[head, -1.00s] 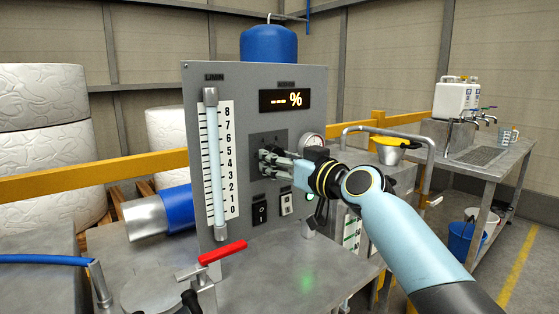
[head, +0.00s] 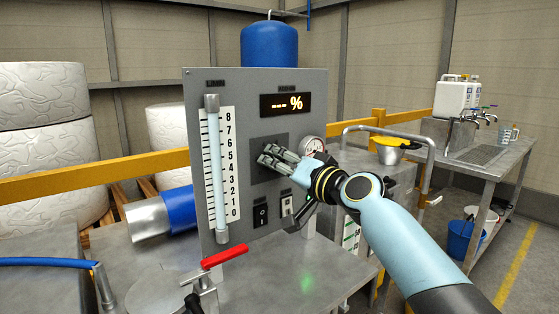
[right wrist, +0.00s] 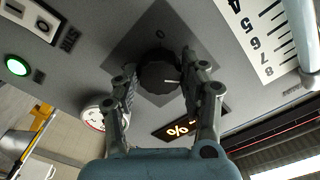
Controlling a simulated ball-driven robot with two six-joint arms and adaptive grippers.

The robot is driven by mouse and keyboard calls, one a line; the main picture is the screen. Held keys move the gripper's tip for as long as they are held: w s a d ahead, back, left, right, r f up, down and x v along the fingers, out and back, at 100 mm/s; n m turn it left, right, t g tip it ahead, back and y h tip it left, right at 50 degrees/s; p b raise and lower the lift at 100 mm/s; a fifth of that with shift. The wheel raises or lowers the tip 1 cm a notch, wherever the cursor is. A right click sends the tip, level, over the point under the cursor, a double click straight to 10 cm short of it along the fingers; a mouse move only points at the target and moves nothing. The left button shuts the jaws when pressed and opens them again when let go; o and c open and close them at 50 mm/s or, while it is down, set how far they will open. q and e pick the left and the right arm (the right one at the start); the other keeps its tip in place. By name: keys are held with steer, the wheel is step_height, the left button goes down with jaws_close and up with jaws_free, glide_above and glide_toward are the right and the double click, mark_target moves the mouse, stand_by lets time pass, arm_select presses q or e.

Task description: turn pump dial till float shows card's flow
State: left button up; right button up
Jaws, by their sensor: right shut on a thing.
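The pump dial (right wrist: 158,75) is a black round knob with a white mark, on a dark square plate of the grey panel (head: 240,100). My right gripper (head: 272,158) is at the dial, with one finger on each side of it; in the right wrist view my right gripper (right wrist: 160,72) is shut on it. In the head view the fingers hide the dial. The clear flow tube (head: 216,165) stands upright beside a white 0 to 8 scale (head: 231,165). I cannot make out the float. The display (head: 287,104) reads dashes and a percent sign. I cannot identify the card. My left gripper is out of view.
A round gauge (head: 312,145) sits close to my right gripper. A black switch (head: 260,214) is below the dial plate. A red-handled valve (head: 224,254) stands in front of the panel. The metal bench (head: 320,275) is bare at front right.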

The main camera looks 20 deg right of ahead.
steer(key=shift+r+m+p, duration=0.1)
steer(key=shift+m+p, duration=1.5)
steer(key=shift+m, duration=3.1)
steer(key=o, duration=1.2)
steer(key=shift+c, duration=0.2)
steer(key=v, duration=1.2)
